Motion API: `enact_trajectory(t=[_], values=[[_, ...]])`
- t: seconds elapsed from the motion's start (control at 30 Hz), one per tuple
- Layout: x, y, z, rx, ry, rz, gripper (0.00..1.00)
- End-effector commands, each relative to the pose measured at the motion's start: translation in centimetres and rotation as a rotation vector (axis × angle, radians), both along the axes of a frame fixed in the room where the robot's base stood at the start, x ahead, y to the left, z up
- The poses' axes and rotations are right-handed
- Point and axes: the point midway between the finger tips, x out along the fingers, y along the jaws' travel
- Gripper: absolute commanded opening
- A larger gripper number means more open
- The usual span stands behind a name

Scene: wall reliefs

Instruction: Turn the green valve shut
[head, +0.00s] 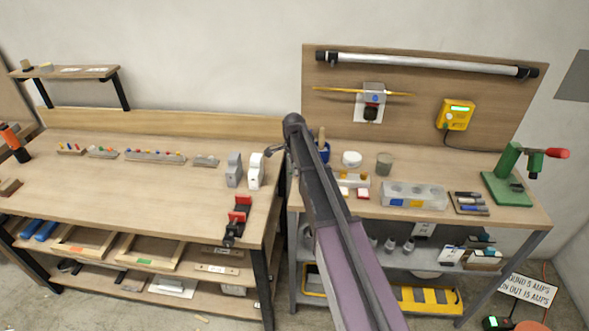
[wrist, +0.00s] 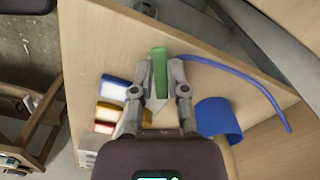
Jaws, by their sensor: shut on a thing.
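In the wrist view, a narrow green piece (wrist: 159,72), which looks like the green valve's handle, stands between my fingertips. My gripper (wrist: 158,92) is shut on it, with one finger on each side. The lower part of the piece and any valve body or pipe are hidden by the fingers. In the head view, my arm crosses the middle in front of the right bench's left end, and the green piece cannot be made out there. The angle of the handle to its pipe cannot be told.
A blue hose (wrist: 262,88) curves to the right of my fingers, and a blue curved piece (wrist: 218,117) is close by. Small boxes (wrist: 112,108) lie on the left. The right bench (head: 420,210) also carries a green press (head: 508,160); the left bench (head: 130,185) is beside it.

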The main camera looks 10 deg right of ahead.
Motion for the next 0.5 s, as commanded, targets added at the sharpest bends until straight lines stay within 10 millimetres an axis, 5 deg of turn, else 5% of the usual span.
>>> enact_trajectory(t=[0.5], values=[[-1.3, -0.4, 0.0, -0.001, 0.002, 0.276, 0.0]])
